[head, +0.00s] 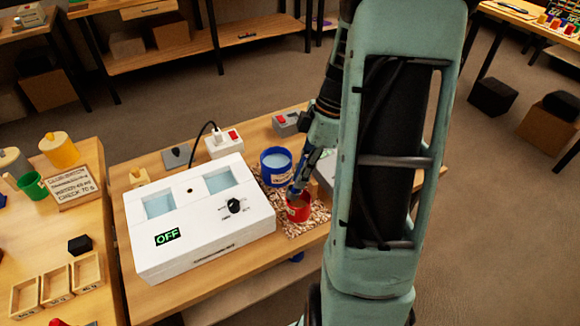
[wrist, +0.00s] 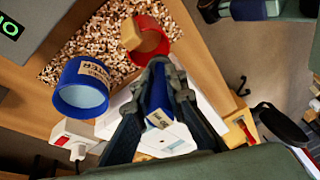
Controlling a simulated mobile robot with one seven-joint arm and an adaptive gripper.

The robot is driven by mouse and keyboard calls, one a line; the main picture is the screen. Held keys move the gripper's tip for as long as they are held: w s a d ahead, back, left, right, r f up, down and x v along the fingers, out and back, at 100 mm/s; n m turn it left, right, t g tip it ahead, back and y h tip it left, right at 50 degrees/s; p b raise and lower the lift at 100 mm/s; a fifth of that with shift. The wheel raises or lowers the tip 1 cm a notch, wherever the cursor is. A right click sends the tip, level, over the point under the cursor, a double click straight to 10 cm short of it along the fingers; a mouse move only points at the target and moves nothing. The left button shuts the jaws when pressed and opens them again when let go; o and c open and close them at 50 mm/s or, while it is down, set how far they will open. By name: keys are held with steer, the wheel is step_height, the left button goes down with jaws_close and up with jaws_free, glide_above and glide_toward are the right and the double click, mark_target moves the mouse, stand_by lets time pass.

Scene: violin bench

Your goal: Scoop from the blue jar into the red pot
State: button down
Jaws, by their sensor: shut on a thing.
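The blue jar (head: 276,168) stands on a speckled mat on the bench, with pale blue contents showing in its mouth. In the wrist view the blue jar (wrist: 84,82) is left of my gripper. My gripper (head: 298,185) is low over the red pot's back rim. In the wrist view my gripper (wrist: 162,78) is shut on a blue labelled handle (wrist: 159,104). Its working end is hidden.
A white box (head: 200,240) with two wells and an OFF display stands left of the mat (head: 318,215). A white socket block (head: 224,143) and a grey box (head: 287,124) stand behind. A second bench at left holds wooden trays (head: 54,284) and a green cup (head: 33,185).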

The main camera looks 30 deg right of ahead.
steer(key=shift+a+r+h+p, duration=0.35)
steer(key=shift+a+h, duration=0.15)
steer(key=shift+h, duration=0.3)
steer(key=shift+a+h, duration=0.45)
steer(key=shift+h, duration=0.65)
steer(key=shift+d+r+p, duration=0.1)
steer(key=shift+r+p, duration=1.25)
steer(key=shift+r, duration=0.5)
steer(key=shift+w, duration=0.15)
